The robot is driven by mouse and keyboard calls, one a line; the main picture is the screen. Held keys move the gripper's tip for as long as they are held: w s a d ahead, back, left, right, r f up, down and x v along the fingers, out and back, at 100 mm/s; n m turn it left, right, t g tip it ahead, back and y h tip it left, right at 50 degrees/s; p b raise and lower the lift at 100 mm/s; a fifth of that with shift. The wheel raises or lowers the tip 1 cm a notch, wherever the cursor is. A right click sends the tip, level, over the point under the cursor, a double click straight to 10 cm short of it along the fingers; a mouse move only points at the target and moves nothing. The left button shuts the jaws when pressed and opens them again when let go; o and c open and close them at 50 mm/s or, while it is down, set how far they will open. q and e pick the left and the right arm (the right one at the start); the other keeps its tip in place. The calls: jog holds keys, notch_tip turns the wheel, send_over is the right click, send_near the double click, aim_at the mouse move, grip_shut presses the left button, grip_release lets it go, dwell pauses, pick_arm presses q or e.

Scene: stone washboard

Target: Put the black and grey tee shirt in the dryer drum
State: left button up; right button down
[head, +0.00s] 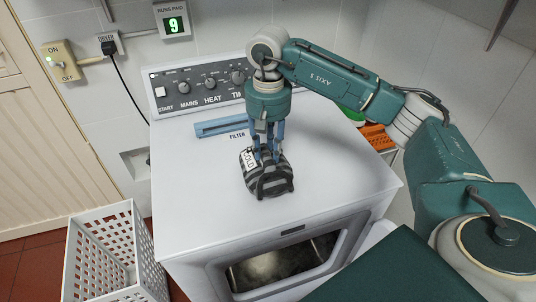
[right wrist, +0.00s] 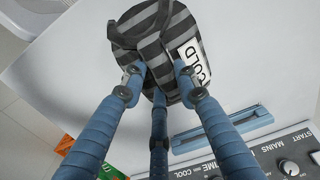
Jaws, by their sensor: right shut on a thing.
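The black and grey striped tee shirt (head: 268,183) is a rolled bundle with a white tag reading COLD, on or just above the dryer top. My right gripper (head: 265,155) points down with its blue fingers shut on the shirt. In the right wrist view the fingers (right wrist: 155,85) close around the striped shirt (right wrist: 150,25). The white dryer (head: 350,195) has a front door opening, and the drum (head: 285,265) shows through it. I cannot tell whether clear door glass covers it. My left gripper is not in view.
A white slatted basket (head: 105,255) stands on the red floor at the left of the dryer. The control panel (head: 205,85) and blue filter slot (head: 222,127) are at the back. Orange (head: 377,137) and green (head: 352,113) items lie behind my right arm. The dryer top is otherwise clear.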

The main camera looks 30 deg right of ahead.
notch_tip(320, 180, down, 3)
jog(key=shift+f+p, duration=0.1)
jog(key=shift+p, duration=0.3)
jog(key=shift+f, duration=0.1)
jog(key=shift+f+b, duration=0.1)
jog(key=shift+b, duration=0.25)
jog(key=c, duration=1.3)
grip_release()
